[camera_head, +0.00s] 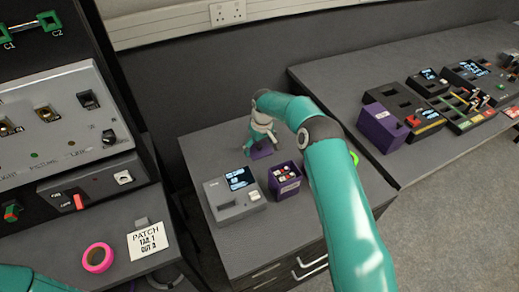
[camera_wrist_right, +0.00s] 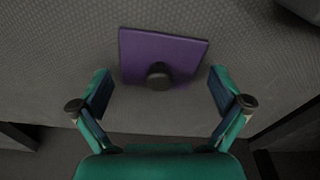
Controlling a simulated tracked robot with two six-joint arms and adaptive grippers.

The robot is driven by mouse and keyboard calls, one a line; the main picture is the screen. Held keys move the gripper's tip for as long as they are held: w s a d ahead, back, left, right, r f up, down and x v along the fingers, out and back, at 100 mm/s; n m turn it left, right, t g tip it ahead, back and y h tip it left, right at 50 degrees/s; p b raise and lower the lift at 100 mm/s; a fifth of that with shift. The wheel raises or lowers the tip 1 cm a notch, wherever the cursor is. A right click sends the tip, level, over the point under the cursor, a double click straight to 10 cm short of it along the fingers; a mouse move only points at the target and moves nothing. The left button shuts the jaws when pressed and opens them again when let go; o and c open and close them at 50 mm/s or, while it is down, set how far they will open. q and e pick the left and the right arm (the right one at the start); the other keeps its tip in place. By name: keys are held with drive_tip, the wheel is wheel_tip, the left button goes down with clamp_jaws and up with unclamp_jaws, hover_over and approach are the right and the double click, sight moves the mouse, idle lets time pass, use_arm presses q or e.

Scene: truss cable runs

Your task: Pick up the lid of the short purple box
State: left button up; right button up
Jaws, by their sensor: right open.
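The purple lid (camera_head: 263,151) lies flat on the grey cabinet top, behind the short purple box. In the right wrist view the lid (camera_wrist_right: 140,48) is a square plate with a round dark knob (camera_wrist_right: 159,76). My right gripper (camera_head: 256,146) is over the lid; in the right wrist view its open fingers (camera_wrist_right: 161,92) are on either side of the knob, apart from it, with nothing held. The short purple box (camera_head: 286,187) stands open, with small red and white items inside. My left gripper is out of view; only part of that arm shows at lower left.
A grey device with a screen (camera_head: 235,199) stands left of the box. A bright green ring (camera_head: 354,158) is partly hidden behind my right arm. Another purple box (camera_head: 379,130) and several devices stand on the right table. A pink tape roll (camera_head: 98,258) lies at lower left.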

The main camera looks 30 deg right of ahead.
drive_tip(key=c, duration=1.6)
drive_tip(key=shift+s, duration=0.1)
drive_tip(key=shift+c, duration=1.3)
drive_tip(key=shift+f, duration=0.1)
clamp_jaws()
